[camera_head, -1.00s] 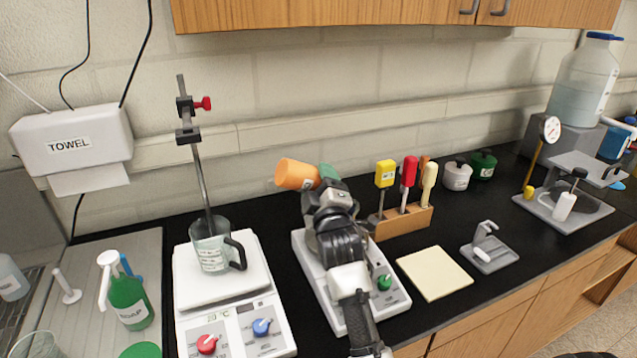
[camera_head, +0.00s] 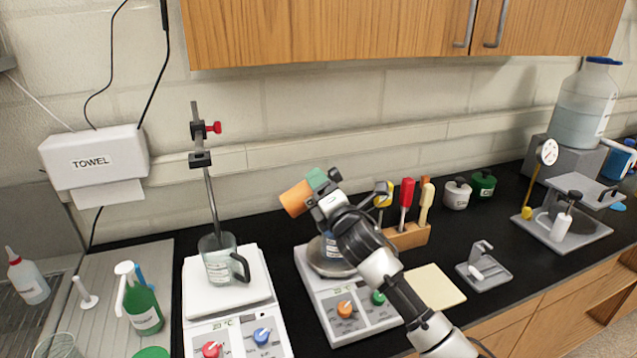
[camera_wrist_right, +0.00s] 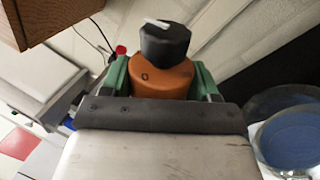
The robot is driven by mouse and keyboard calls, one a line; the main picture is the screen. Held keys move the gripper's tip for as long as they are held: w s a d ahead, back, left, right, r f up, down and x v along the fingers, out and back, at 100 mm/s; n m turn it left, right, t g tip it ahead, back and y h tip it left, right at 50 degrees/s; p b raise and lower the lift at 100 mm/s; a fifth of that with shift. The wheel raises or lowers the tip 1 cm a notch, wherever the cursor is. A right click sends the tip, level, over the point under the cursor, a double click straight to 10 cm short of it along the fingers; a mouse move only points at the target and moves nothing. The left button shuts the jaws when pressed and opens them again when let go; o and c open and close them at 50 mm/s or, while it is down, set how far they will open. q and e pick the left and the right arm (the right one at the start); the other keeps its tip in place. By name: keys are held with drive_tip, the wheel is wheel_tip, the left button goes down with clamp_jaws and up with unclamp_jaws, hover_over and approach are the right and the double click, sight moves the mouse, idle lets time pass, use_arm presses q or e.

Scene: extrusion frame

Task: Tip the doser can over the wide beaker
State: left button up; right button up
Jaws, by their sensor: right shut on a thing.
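My right gripper (camera_head: 318,180) has green fingers and is shut on an orange can, the doser can (camera_head: 296,198). The can is held tilted, its orange end toward the left, above and behind the right hot plate. In the right wrist view the can (camera_wrist_right: 163,78) sits between the green fingers (camera_wrist_right: 160,78) and has a black cap with a white tip. A glass beaker with a dark handle (camera_head: 218,262) stands on the left hot plate. My left gripper is not in view.
The left hot plate (camera_head: 200,291) has a rod stand behind it. The right hot plate (camera_head: 318,286) stands beneath my arm. A wooden tool rack (camera_head: 409,236) and a cream pad (camera_head: 434,287) are to the right. A wall cabinet (camera_head: 330,30) hangs above.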

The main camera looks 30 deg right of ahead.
sight(335, 169)
drive_tip(key=r+n+p, duration=0.1)
drive_tip(key=n+p, duration=0.1)
drive_tip(key=d+r+n+y+p, duration=0.1)
drive_tip(key=n, duration=0.1)
drive_tip(key=shift+r+n+g+p, duration=0.3)
drive_tip(key=shift+r+p, duration=0.05)
drive_tip(key=shift+p, duration=0.05)
drive_tip(key=n+p, duration=0.1)
drive_tip(key=d+r+n+y+p, duration=0.1)
drive_tip(key=n+p, duration=0.1)
drive_tip(key=shift+s+d+r+n+g+p, duration=0.2)
drive_tip(key=shift+r+n+g+p, duration=0.1)
drive_tip(key=shift+n+g+p, duration=0.1)
drive_tip(key=shift+d+r+n+y, duration=0.25)
drive_tip(key=shift+n+y, duration=0.15)
drive_tip(key=shift+n, duration=0.4)
drive_tip(key=shift+s+d+n+g, duration=0.15)
drive_tip(key=shift+n+g, duration=0.15)
drive_tip(key=shift+n, duration=0.3)
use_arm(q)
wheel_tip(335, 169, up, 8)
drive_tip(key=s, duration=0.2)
use_arm(e)
drive_tip(key=shift+s+d+r+n+g, duration=0.1)
drive_tip(key=shift+d+r+n+g, duration=0.2)
drive_tip(key=shift+n, duration=0.45)
drive_tip(key=shift+d+r+n+g, duration=0.2)
drive_tip(key=shift+d+r+n, duration=0.15)
drive_tip(key=shift+n, duration=0.4)
